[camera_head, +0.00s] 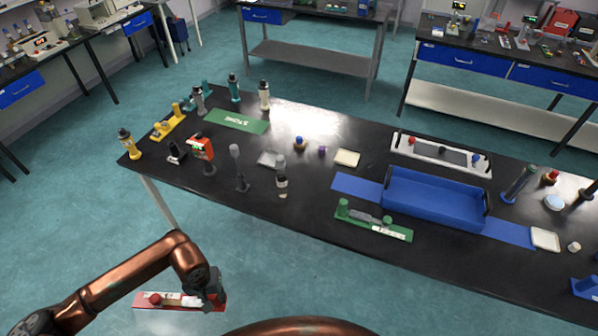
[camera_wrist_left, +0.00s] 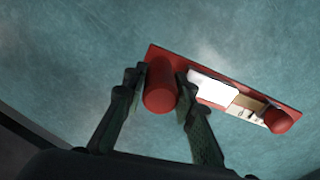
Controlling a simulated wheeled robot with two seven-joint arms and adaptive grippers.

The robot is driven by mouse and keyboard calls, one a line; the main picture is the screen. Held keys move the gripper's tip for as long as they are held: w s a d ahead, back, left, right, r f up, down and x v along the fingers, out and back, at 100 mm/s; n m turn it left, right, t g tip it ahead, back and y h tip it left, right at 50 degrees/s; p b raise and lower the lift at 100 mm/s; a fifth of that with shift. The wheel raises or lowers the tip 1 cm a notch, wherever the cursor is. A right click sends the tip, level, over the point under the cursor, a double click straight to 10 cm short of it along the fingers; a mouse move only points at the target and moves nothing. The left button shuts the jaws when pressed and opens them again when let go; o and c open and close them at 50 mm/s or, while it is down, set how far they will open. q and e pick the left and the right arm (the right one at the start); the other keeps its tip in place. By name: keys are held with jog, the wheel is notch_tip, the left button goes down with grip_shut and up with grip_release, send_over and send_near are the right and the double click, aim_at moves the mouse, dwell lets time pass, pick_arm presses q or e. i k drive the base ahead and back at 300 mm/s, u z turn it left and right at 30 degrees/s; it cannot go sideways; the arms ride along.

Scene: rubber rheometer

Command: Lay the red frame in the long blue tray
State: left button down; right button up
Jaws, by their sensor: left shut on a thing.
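The red frame (camera_head: 140,301) is a flat red bar with red round posts and a white piece on it. It hangs over the floor, in front of the table. My left gripper (camera_head: 213,300) is shut on one end of it. In the left wrist view the fingers (camera_wrist_left: 158,90) stand on both sides of a red post of the red frame (camera_wrist_left: 221,91), and its far end points to the right. The long blue tray (camera_head: 432,219) lies on the table at the right and looks empty. It is well apart from the frame. My right gripper does not show.
A green frame (camera_head: 372,226) lies just left of the tray's front, and a white frame (camera_head: 481,171) lies behind the tray. Blue mats (camera_head: 356,187) flank it. Bottles and small items stand on the black table's left half. The table's front edge lies between frame and tray.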

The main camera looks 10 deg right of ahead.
aim_at(431, 196)
jog(key=z, duration=1.8)
